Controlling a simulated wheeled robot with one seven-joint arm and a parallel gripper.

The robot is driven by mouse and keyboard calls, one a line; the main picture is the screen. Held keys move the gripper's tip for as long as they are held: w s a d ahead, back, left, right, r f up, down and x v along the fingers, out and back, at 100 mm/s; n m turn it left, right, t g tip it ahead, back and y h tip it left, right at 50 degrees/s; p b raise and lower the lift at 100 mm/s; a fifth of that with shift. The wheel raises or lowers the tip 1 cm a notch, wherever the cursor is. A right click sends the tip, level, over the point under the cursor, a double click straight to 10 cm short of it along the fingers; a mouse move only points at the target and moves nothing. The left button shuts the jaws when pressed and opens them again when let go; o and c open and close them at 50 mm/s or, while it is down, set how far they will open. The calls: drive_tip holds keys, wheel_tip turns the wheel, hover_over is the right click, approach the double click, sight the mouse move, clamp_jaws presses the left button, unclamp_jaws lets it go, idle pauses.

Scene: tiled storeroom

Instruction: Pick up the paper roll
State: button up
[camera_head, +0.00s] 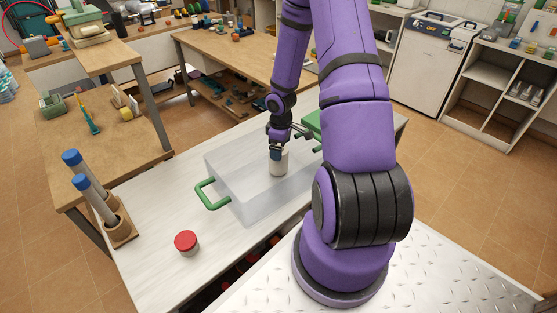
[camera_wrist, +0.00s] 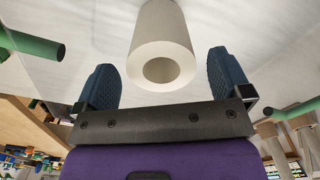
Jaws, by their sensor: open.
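The paper roll (camera_head: 278,163) is a white cylinder standing upright inside the clear bin (camera_head: 237,209) with green handles. In the wrist view the paper roll (camera_wrist: 160,46) shows its hollow end towards the camera. My gripper (camera_head: 277,150) is above the roll in the head view. In the wrist view my gripper (camera_wrist: 162,78) is open, with one dark blue finger on each side of the roll's near end. A gap shows between the roll and each finger, and nothing is held. The lower part of the roll shows only through the bin's clear wall.
The bin stands on a white table (camera_head: 150,213). A jar with a red lid (camera_head: 186,243) is at the front left. Two blue-capped tubes (camera_head: 88,184) stand in a wooden holder at the left edge.

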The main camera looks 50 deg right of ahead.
drive_tip(key=shift+w+f, duration=0.1)
drive_tip(key=shift+f, duration=2.2)
drive_tip(key=shift+c, duration=0.2)
drive_tip(key=c, duration=1)
